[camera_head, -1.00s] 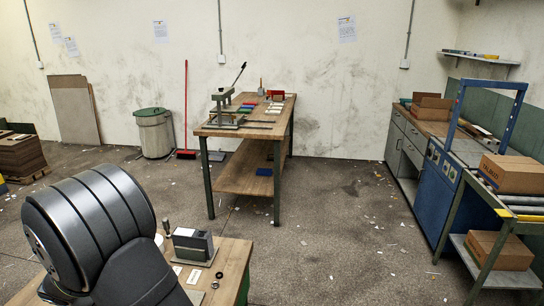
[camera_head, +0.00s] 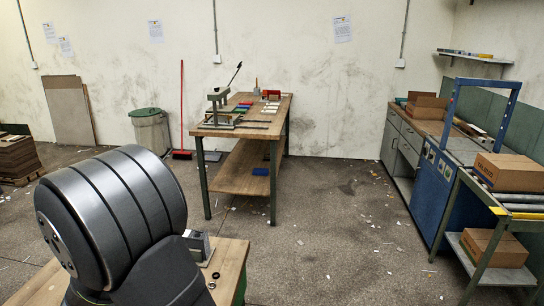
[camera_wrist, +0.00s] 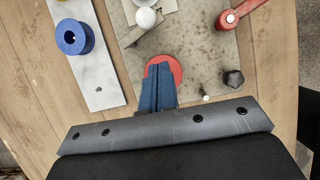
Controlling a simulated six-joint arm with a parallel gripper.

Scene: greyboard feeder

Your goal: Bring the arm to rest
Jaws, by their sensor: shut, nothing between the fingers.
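My gripper (camera_wrist: 158,88) shows in the wrist view with its two blue fingers pressed together and nothing between them. The fingertips are over a red disc (camera_wrist: 174,70) on a grey plate (camera_wrist: 205,50); I cannot tell whether they touch it. In the head view my dark arm link fills the lower left and hides the gripper and much of the near wooden table (camera_head: 232,262).
In the wrist view a blue spool (camera_wrist: 73,37) stands on a pale strip at left, and a red-handled part (camera_wrist: 232,18) lies at upper right. A workbench (camera_head: 240,172), a bin (camera_head: 150,130) and a conveyor with a carton (camera_head: 508,172) stand beyond. The floor between is open.

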